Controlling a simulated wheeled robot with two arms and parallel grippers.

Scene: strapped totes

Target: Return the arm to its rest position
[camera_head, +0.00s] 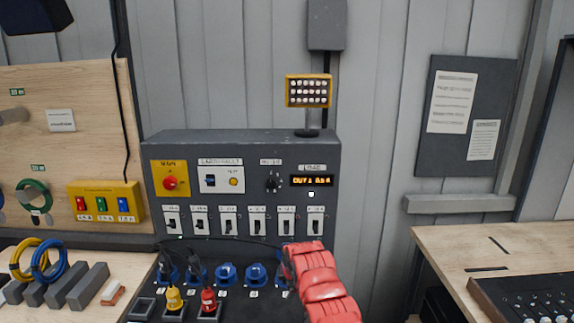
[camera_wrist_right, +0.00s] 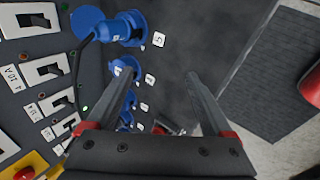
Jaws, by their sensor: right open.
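My right arm (camera_head: 322,285) shows as red links at the lower middle of the head view, in front of the right end of the dark control panel (camera_head: 240,148). Its gripper is hidden there. In the right wrist view my right gripper (camera_wrist_right: 162,72) has its two dark fingers spread apart with nothing held between them. Blue sockets (camera_head: 226,274) line the panel's lower ledge, and they also show beyond the fingers in the right wrist view (camera_wrist_right: 126,70). A blue plug (camera_wrist_right: 128,28) with a black cable is at the top there. My left gripper is not in view.
A yellow plug (camera_head: 174,299) and a red plug (camera_head: 208,300) stand on the ledge. Cable coils and grey blocks (camera_head: 62,287) lie on the left bench. A wooden bench (camera_head: 480,245) with a dark case stands at right. A gap separates it from the panel.

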